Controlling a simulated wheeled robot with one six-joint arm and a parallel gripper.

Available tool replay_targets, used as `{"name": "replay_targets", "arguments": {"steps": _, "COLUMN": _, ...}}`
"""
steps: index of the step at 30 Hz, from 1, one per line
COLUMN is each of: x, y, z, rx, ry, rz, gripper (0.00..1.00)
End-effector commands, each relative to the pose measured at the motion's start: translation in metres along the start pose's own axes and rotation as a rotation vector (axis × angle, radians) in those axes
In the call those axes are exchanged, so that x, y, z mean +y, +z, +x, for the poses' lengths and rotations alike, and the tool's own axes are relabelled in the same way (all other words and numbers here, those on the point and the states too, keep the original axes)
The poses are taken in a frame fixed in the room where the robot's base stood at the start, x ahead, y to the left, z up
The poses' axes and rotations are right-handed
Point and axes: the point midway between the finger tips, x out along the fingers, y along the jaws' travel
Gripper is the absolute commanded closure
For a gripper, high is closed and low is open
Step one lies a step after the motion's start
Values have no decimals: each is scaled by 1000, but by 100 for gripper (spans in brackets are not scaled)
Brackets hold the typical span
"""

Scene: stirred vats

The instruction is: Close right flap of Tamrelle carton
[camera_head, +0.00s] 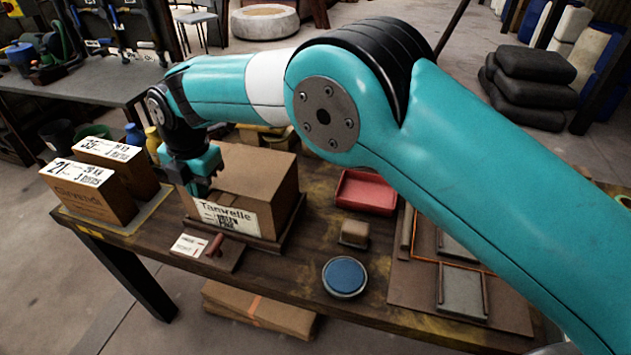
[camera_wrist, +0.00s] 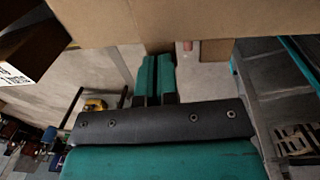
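The Tamrelle carton (camera_head: 271,194) is a brown cardboard box with a white printed label on its front. It sits on a dark base on the wooden table, left of centre in the head view. My gripper (camera_head: 203,186) is at the carton's upper left edge, partly in front of it. Its two teal fingers lie close together in the wrist view (camera_wrist: 156,76), with nothing seen between them. A cardboard face (camera_wrist: 190,14) runs across the top of the wrist view, close to the fingertips. My arm and gripper hide part of the carton's top, and I cannot tell how its right flap stands.
Two smaller labelled cartons (camera_head: 93,195) (camera_head: 130,168) stand on the left end of the table. A red tray (camera_head: 365,191), a small brown block (camera_head: 354,233), a blue round pad (camera_head: 344,277) and a red-handled tool (camera_head: 214,244) lie right and front of the Tamrelle carton.

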Motion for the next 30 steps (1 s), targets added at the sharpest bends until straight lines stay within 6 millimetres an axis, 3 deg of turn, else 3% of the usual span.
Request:
{"name": "replay_targets", "arguments": {"steps": 11, "x": -2, "y": -1, "z": 2, "rx": 3, "ry": -7, "rz": -1, "gripper": 100}}
{"name": "replay_targets", "arguments": {"steps": 25, "x": 1, "y": 0, "z": -18, "rx": 2, "ry": -3, "rz": 0, "gripper": 100}}
{"name": "replay_targets", "arguments": {"steps": 30, "x": 1, "y": 3, "z": -41, "rx": 1, "ry": -3, "rz": 5, "gripper": 100}}
